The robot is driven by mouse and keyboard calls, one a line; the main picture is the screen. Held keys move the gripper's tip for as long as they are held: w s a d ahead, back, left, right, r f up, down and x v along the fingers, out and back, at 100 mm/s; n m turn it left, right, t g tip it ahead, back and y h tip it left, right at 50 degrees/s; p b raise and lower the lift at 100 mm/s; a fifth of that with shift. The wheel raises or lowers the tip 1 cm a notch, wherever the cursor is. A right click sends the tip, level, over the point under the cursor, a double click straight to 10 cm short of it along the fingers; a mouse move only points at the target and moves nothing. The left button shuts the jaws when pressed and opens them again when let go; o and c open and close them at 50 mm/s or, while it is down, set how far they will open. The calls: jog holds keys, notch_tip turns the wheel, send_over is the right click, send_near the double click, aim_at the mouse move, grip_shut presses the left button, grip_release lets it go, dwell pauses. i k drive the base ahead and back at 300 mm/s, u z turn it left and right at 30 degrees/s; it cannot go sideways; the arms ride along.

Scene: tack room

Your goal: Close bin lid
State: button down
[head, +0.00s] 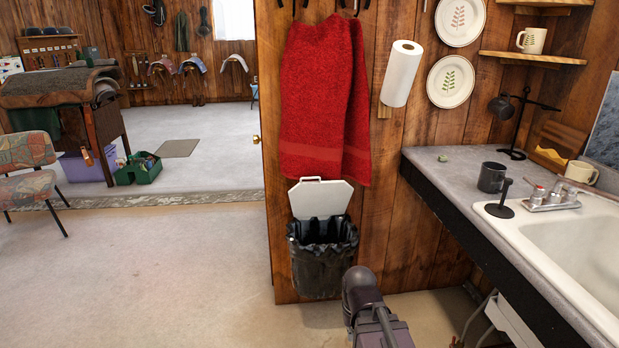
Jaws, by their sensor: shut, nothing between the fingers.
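The bin (322,272) hangs low on the wood-panelled wall and is lined with a black bag whose edges fold over the rim. Its white lid (320,199) stands open, tilted up against the wall behind the bin's mouth. The lid's top edge has a small handle loop, just under the hanging red towel. Dark parts of my arm show at the bottom, to the right of the bin and nearer the camera. I cannot make out my gripper's fingers in this view.
A red towel (322,95) hangs above the bin. The counter (440,172) with the sink (575,245) juts out on the right, holding a dark mug (491,177). A paper towel roll (402,74) is on the wall. The floor (140,275) left of the bin is clear.

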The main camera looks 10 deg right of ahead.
aim_at(319, 199)
jog(key=u, duration=0.25)
jog(key=i, duration=1.2)
jog(key=z, duration=0.2)
